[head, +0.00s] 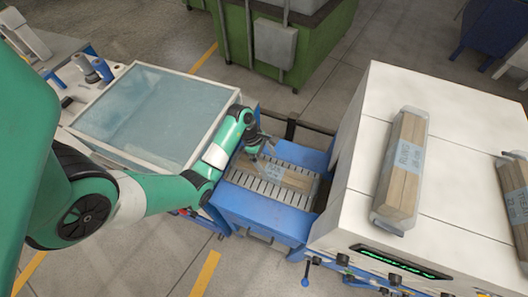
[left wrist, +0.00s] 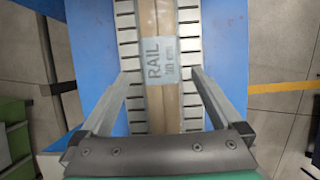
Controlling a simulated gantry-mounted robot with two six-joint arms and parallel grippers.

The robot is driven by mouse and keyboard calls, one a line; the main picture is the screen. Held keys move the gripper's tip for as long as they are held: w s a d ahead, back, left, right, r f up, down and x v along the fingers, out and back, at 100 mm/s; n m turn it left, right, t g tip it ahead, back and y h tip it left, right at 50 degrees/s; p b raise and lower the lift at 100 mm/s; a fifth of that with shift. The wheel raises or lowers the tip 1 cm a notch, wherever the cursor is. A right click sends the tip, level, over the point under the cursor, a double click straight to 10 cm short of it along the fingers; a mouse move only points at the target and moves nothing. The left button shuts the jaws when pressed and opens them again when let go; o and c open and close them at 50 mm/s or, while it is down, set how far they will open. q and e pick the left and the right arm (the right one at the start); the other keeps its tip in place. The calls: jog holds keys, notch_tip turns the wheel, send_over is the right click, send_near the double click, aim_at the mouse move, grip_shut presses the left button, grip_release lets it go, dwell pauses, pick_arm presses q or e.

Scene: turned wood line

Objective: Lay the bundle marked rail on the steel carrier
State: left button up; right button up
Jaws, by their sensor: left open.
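The bundle marked rail (head: 288,178) is a set of pale wood lengths with a grey-blue label. It lies lengthwise on the slotted steel carrier (head: 262,191), on the blue stand. In the left wrist view the label on the bundle (left wrist: 160,60) reads RAIL, and slotted strips of the carrier (left wrist: 128,38) show on both sides of it. My left gripper (head: 262,152) is over the far left part of the carrier. Its open fingers (left wrist: 163,76) stand on either side of the bundle with gaps, holding nothing. My right gripper is not in view.
A white machine (head: 352,215) stands right of the blue stand (head: 250,219). Two labelled wood bundles lie on its top, one near the middle (head: 402,170) and one at the right edge (head: 516,190). A glass-topped table (head: 150,110) stands left. A green bin (head: 310,55) is behind.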

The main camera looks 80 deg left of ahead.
pick_arm(q)
jog(key=v, duration=0.4)
jog(key=shift+s+r+p, duration=0.1)
jog(key=shift+r+p, duration=0.15)
jog(key=shift+p, duration=0.05)
